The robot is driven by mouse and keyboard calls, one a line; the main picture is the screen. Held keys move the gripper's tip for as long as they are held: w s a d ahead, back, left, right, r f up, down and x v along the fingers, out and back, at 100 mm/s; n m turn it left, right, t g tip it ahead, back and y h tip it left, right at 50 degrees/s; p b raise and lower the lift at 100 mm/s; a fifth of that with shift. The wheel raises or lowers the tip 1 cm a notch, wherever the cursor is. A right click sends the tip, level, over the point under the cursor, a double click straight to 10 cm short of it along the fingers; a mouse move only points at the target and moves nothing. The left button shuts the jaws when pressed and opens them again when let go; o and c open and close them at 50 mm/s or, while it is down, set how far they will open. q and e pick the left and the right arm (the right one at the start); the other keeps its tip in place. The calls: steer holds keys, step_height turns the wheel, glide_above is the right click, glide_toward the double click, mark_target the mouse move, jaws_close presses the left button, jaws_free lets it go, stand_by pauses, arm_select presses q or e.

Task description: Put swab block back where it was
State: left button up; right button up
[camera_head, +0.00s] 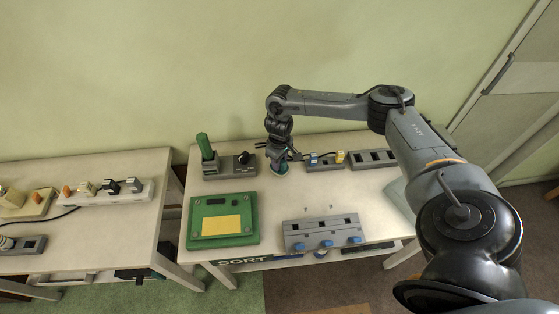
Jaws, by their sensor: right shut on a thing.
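My right gripper (279,163) points down over the back middle of the right-hand table. It is shut on a small teal-green and grey block (281,170), held at or just above the tabletop; I cannot tell whether it touches. The gripper hides much of it, and I take it to be the swab block. My left gripper is not in view.
Left of the gripper stands a grey holder with a green cylinder (204,146) and a black knob. Right are a grey socket strip (324,163) and an empty slotted strip (374,159). In front are a green scale-like box (196,228) and a grey block with blue knobs (320,229).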

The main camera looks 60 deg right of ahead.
steer(key=o, duration=1)
